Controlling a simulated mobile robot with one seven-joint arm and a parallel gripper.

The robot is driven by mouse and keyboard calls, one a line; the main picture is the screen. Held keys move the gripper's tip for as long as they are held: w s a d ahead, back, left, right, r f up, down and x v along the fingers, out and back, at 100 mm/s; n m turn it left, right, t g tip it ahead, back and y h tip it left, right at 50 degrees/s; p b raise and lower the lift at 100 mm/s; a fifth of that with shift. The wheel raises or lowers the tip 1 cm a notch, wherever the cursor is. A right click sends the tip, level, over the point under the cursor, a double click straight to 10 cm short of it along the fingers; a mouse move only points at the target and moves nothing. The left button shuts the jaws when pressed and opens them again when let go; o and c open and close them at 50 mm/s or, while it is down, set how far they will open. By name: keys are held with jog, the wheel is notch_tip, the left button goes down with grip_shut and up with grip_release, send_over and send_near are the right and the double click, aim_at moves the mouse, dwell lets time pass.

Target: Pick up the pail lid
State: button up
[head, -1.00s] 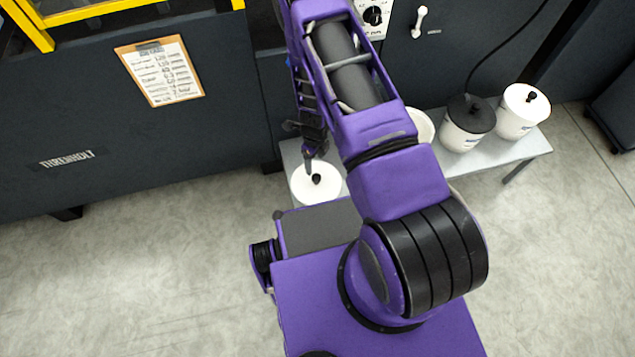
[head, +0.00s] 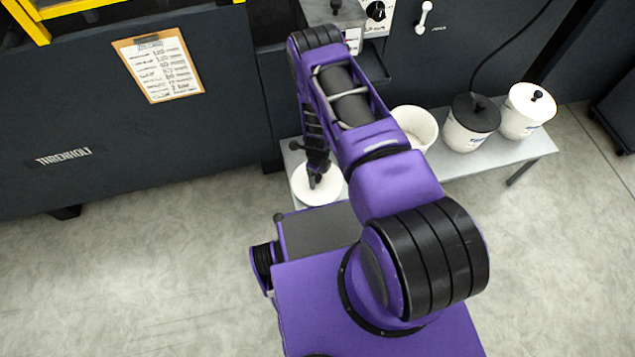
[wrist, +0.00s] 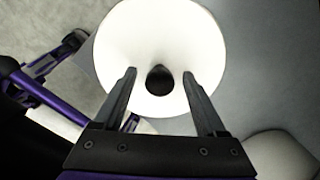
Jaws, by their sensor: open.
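The pail lid (head: 318,190) is a white disc with a black knob, lying on the left end of the grey bench. In the wrist view the lid (wrist: 160,35) fills the upper middle, and its black knob (wrist: 160,77) stands between my two fingers. My gripper (wrist: 160,75) is open, with one finger on each side of the knob and a gap on both sides. In the head view my gripper (head: 313,180) points down over the lid and hides its knob. I cannot tell how far the fingertips are above the lid.
On the grey bench (head: 510,163), an open white pail (head: 425,122) stands right of the lid. Beyond it are a pail with a black lid (head: 472,122) and a white lidded pail (head: 526,110). The dark machine (head: 200,130) rises behind the bench.

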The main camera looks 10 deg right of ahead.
grip_shut()
dwell(0.3)
